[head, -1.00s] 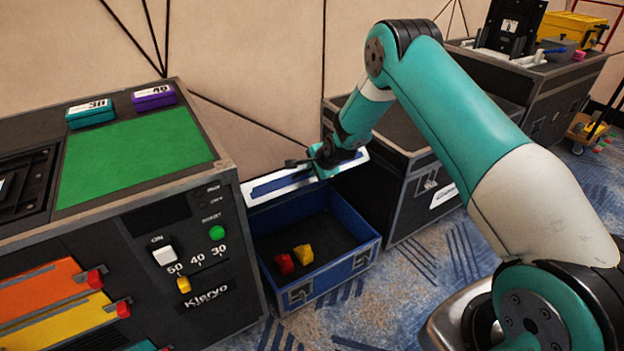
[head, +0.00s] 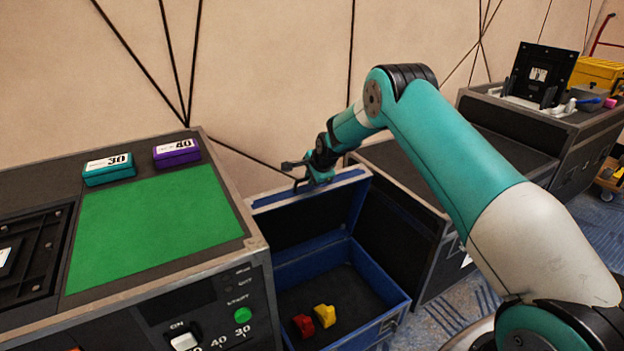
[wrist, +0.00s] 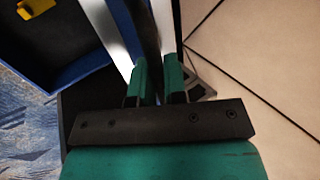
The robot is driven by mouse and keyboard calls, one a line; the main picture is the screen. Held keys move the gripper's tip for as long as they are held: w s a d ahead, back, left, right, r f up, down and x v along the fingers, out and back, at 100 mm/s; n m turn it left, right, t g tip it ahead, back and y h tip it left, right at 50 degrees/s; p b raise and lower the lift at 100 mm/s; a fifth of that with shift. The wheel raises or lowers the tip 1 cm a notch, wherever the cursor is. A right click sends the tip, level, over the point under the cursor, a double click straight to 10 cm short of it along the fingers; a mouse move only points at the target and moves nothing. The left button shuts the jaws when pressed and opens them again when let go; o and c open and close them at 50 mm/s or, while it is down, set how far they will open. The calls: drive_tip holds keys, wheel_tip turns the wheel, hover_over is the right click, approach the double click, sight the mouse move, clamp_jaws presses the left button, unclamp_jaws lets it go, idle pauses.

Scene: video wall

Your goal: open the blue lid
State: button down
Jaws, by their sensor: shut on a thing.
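The blue case (head: 385,272) stands on the floor against the wall, with its inside in view. Its lid (head: 305,222) is raised at the back and stands roughly upright, with a dark inner face and a blue and pale rim. My gripper (head: 312,180) is shut on the lid's upper edge. In the wrist view the two green fingers of my gripper (wrist: 158,80) sit on either side of the lid edge (wrist: 148,35). The hinge side is not clear to see.
A red block (head: 303,325) and a yellow block (head: 325,315) lie inside the case. A console with a green mat (head: 155,225) stands close on the left, carrying teal and purple boxes. A dark case (head: 405,180) stands close on the right. The wall is just behind.

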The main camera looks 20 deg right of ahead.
drive_tip(key=shift+d, duration=0.3)
drive_tip(key=c, duration=1.2)
unclamp_jaws()
drive_tip(key=shift+a, duration=0.25)
drive_tip(key=p+v, duration=0.2)
drive_tip(key=v, duration=1.5)
drive_tip(key=shift+s+r, duration=0.1)
drive_tip(key=shift+r, duration=0.1)
drive_tip(key=shift+o, duration=0.2)
